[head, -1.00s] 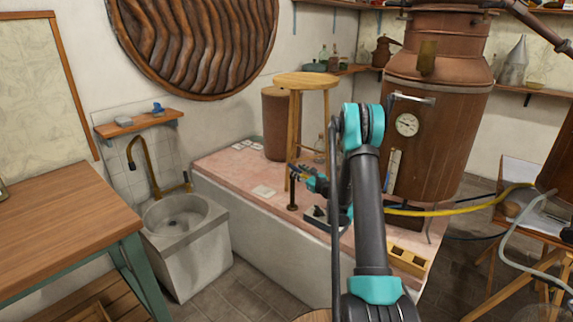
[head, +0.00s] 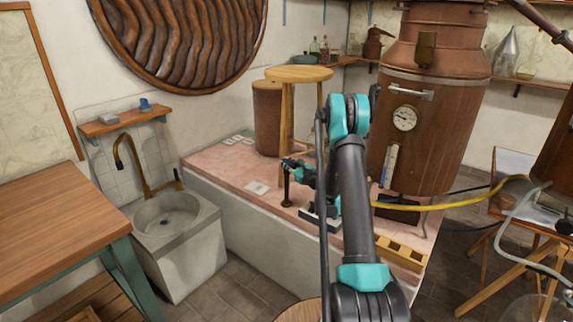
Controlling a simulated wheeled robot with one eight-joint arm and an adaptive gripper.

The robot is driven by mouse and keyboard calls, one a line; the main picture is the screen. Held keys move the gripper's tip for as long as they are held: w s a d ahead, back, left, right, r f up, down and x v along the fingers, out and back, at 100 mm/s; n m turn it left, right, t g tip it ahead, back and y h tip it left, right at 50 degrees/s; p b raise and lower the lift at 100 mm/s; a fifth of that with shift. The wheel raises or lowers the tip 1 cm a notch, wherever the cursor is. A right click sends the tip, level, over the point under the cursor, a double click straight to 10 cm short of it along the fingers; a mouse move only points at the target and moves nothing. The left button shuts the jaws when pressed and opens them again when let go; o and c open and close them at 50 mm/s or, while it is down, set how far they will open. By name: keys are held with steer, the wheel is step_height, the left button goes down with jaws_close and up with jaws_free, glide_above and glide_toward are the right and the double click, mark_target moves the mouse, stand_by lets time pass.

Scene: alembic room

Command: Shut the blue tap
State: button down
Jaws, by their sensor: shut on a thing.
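I cannot make out a blue tap for certain. My gripper (head: 290,164), dark with teal parts, is small in the view, over the pink-topped plinth and beside a stool leg. It is shut at the top of a thin dark upright post (head: 287,188) with a wider foot, which is over or on the plinth top; contact with the top is unclear. A brass tap (head: 124,152) curves over the grey stone sink (head: 168,215) at the left, with a brass lever (head: 178,180) beside it. My arm hides part of the plinth.
A wooden stool (head: 298,74) stands on the plinth (head: 225,160). A copper still (head: 430,130) with a gauge stands at the right, near a yellow hose (head: 450,206). A wooden table (head: 60,225) is at the left. A small shelf (head: 125,122) holds a blue item.

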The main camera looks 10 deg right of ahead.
steer(key=shift+d+y, duration=0.1)
steer(key=shift+y, duration=0.2)
steer(key=shift+n+g+y, duration=0.4)
steer(key=shift+n, duration=0.1)
steer(key=shift+n+g+y, duration=1)
steer(key=shift+g+y, duration=0.1)
steer(key=shift+y, duration=0.2)
steer(key=c, duration=1.5)
jaws_free()
steer(key=shift+o, duration=0.2)
steer(key=v, duration=1.2)
